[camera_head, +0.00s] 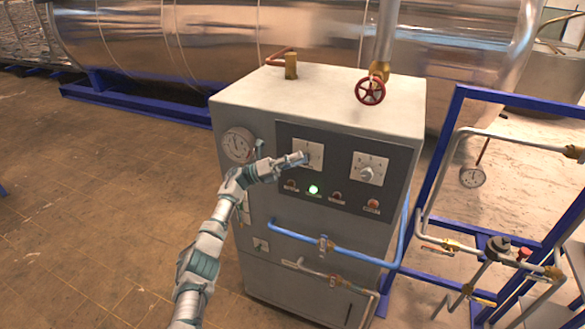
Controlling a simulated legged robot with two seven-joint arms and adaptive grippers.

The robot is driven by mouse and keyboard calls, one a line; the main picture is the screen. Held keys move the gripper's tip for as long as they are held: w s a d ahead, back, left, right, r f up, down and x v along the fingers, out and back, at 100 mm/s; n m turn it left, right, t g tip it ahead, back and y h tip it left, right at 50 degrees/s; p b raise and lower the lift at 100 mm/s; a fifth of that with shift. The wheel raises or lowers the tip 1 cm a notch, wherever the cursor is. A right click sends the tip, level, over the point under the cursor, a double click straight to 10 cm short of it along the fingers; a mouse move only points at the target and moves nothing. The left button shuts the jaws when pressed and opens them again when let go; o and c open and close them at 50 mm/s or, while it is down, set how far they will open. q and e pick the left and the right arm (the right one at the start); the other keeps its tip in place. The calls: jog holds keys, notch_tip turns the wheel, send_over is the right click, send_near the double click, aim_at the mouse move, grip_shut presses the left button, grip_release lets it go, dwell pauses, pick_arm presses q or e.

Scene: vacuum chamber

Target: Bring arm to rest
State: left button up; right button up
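My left gripper (299,159) is at the front panel of the grey control cabinet (235,272). Its fingertips lie over the left white dial plate (309,149) and hide that plate's knob. Whether the fingers touch or hold the knob cannot be made out. My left arm (206,248) reaches up from the bottom edge of the view to the panel. The right dial (367,172) is uncovered, with its knob showing. A green light (313,189) glows below the left dial. My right gripper is not in view.
A round gauge (238,145) sits left of the panel. A red valve wheel (370,91) is on the cabinet top. A blue pipe (345,250) crosses the cabinet front. A blue frame (440,165) with pipes stands at the right. The floor at the left is clear.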

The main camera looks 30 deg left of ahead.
pick_arm(q)
jog(key=shift+f+n+t+y, duration=0.3)
jog(key=shift+f+n+t, duration=0.2)
jog(key=shift+f, duration=0.15)
jog(key=shift+a+f, duration=0.1)
jog(key=shift+a, duration=0.1)
jog(key=shift+w+f, duration=0.1)
